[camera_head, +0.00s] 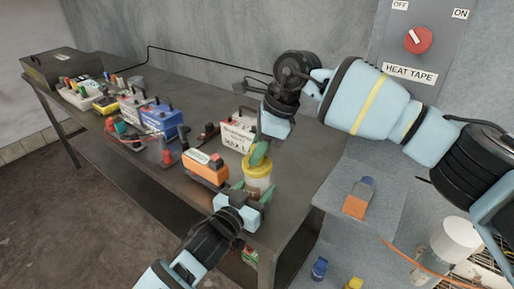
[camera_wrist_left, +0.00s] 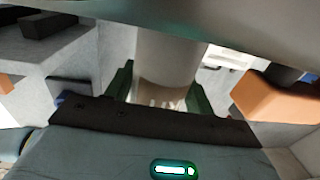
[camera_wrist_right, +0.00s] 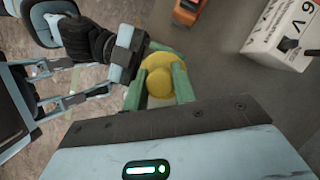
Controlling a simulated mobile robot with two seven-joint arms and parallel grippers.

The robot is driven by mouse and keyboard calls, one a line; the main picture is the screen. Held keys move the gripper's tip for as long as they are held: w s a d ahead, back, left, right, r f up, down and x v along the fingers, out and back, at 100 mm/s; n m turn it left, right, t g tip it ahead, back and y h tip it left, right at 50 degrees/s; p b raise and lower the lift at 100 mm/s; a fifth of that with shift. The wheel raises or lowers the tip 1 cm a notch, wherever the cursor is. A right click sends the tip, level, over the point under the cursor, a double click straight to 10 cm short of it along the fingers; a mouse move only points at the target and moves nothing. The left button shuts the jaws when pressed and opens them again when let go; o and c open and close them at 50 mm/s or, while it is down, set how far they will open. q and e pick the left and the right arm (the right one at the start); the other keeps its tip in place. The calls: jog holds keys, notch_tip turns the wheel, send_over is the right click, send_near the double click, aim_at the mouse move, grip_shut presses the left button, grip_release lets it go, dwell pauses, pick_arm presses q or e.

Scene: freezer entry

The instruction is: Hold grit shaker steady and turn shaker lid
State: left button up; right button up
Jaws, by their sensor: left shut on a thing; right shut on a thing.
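The grit shaker (camera_head: 257,184) stands upright near the table's right end in the head view, a pale body with a yellow lid (camera_head: 258,165). My left gripper (camera_head: 241,200) is shut on the shaker body from the front, low down. Its green fingers flank the pale cylinder (camera_wrist_left: 168,60) in the left wrist view. My right gripper (camera_head: 262,150) comes from above and is shut on the lid. In the right wrist view its green fingers lie on both sides of the yellow lid's knob (camera_wrist_right: 160,82). The lid's rim is partly hidden by the fingers.
An orange block-shaped device (camera_head: 205,168) stands just left of the shaker. A white lettered box (camera_head: 238,136) is behind it. A blue box (camera_head: 161,120) and several tools fill the table's left part. A heat tape switch (camera_head: 418,40) is on the right wall panel.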

jog(key=shift+m+t, duration=0.5)
jog(key=shift+m, duration=1)
jog(key=o, duration=1)
jog(key=v, duration=1.2)
jog(key=shift+s, duration=0.1)
pick_arm(q)
jog(key=o, duration=1.9)
